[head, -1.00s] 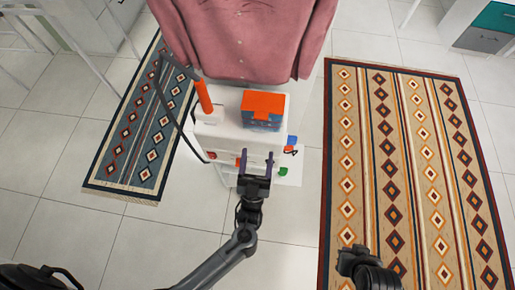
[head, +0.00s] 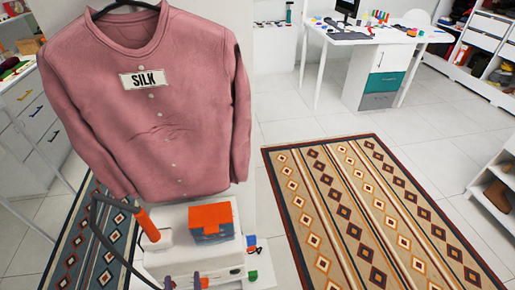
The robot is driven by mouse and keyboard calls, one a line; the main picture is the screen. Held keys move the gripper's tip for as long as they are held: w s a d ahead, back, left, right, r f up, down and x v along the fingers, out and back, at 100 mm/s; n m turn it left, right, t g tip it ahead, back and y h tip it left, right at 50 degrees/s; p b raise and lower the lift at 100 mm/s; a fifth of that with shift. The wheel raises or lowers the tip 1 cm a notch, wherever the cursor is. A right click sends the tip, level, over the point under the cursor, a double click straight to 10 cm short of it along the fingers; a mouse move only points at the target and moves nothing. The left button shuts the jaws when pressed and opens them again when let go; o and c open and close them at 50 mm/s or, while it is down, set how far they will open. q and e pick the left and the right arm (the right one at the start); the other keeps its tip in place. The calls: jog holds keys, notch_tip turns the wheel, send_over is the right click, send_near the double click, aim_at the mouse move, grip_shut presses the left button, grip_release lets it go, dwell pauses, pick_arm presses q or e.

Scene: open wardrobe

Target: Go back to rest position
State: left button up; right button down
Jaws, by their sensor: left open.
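My left gripper (head: 184,283) shows only as two fingertips at the bottom edge of the head view. The fingertips are apart with nothing seen between them. They are in front of a small white stand (head: 172,262). The rest of my left arm is cut off by the frame. My right gripper is out of view. A pink shirt (head: 160,110) with a "SILK" label hangs upright on a dark hanger above and behind the stand.
An orange-lidded blue box (head: 211,221) sits on the stand. An orange-handled tool (head: 147,224) with a dark hose stands at its left. A patterned tan rug (head: 375,215) covers floor at right. A white desk (head: 370,36) stands at the back. The tiled floor between is clear.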

pick_arm(q)
jog(key=s+a+f+m+g+h, duration=0.1)
jog(key=s+f+m+g+h, duration=0.1)
jog(key=s+g, duration=0.6)
jog(key=s+a+f+m+g+h, duration=0.1)
jog(key=s+f+m+g+h, duration=0.3)
jog(key=g, duration=0.6)
notch_tip(320, 180, up, 40)
jog(key=s+n+y+p, duration=0.1)
jog(key=n+p, duration=0.1)
jog(key=p, duration=3.6)
jog(key=shift+s+f+g, duration=0.2)
jog(key=shift+f+g, duration=0.05)
jog(key=shift+g, duration=0.05)
jog(key=shift+d, duration=0.1)
